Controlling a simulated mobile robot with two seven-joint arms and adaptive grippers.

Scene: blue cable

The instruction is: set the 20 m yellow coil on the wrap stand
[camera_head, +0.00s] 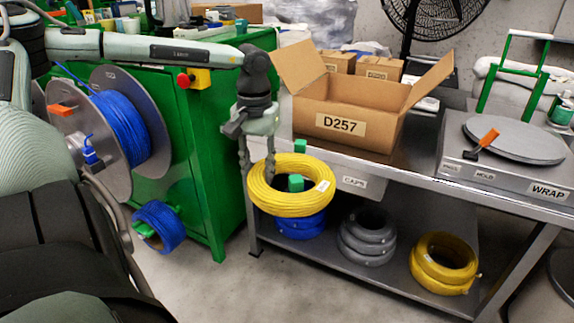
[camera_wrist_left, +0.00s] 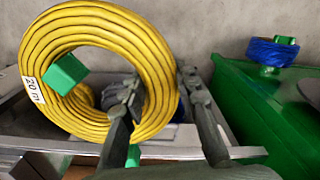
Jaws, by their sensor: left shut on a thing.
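The yellow coil (camera_head: 289,206) hangs in front of the left end of the bench in the head view. In the left wrist view the yellow coil (camera_wrist_left: 60,95) fills the upper left, and its tag reads 20 m. My left gripper (camera_head: 258,172) is shut on the coil's rim, one finger on each side; the gripper also shows in the left wrist view (camera_wrist_left: 158,84). The wrap stand (camera_head: 530,187), a grey box labelled WRAP with a round plate (camera_head: 520,140), is on the bench top at the right. My right gripper is not in view.
An open box marked D257 (camera_head: 352,133) stands on the bench between coil and stand. The lower shelf holds blue (camera_head: 302,228), grey (camera_head: 367,240) and yellow coils (camera_head: 443,266). A green cabinet (camera_head: 205,150) stands left.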

